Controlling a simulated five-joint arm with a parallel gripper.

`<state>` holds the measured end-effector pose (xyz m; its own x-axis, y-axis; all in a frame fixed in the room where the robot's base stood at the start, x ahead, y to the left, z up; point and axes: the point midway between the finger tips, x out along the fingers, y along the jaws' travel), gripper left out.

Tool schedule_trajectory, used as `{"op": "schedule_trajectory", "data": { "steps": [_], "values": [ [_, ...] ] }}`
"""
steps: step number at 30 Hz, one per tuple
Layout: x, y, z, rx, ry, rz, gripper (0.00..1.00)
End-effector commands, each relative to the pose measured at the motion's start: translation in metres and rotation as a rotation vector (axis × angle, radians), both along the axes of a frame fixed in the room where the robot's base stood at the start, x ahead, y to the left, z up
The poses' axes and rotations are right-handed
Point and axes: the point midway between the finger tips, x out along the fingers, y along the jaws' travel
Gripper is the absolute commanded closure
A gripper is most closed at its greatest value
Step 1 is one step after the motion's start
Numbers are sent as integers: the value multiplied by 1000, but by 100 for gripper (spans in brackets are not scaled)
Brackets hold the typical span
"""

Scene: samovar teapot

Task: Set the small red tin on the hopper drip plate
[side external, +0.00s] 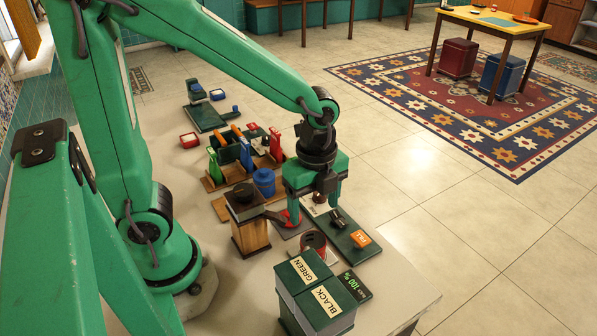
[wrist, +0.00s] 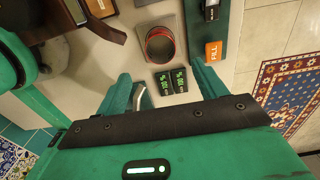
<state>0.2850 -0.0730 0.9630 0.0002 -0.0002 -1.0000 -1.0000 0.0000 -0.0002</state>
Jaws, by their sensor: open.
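My gripper (side external: 315,212) points down in the side view, its fingers apart with nothing clearly between them. In the wrist view the two fingers (wrist: 164,88) are wide apart. A small red thing (side external: 284,218), perhaps the red tin, shows close to the left fingertip. It is partly hidden, and I cannot tell whether they touch. It appears to be on a dark plate (side external: 287,233) beside the wooden hopper stand (side external: 251,237). A round dark piece with a red rim (side external: 313,240) stands nearer the camera. The wrist view shows a red-rimmed round piece (wrist: 160,45) on a grey plate (wrist: 167,22).
A green board with an orange FILL tag (side external: 361,238) lies to the right. Green boxes labelled GREEN and BLACK (side external: 315,292) stand in front, beside a black 100% display (side external: 355,287). A blue canister (side external: 264,182) and several coloured pieces crowd the area behind the stand.

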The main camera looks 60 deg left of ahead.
Motion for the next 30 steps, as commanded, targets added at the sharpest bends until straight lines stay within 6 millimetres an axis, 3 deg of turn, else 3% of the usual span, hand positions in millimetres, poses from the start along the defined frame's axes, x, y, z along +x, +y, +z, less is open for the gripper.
{"op": "schedule_trajectory", "data": {
  "steps": [8, 14, 20, 30],
  "values": [
    [0, 1, 1, -1, -3, 9, 29],
    [-2, 7, 12, -11, -38, 117, 29],
    [-9, 21, 38, -48, -119, 386, 29],
    [-32, 51, 85, -185, -278, 988, 29]
  ]
}}
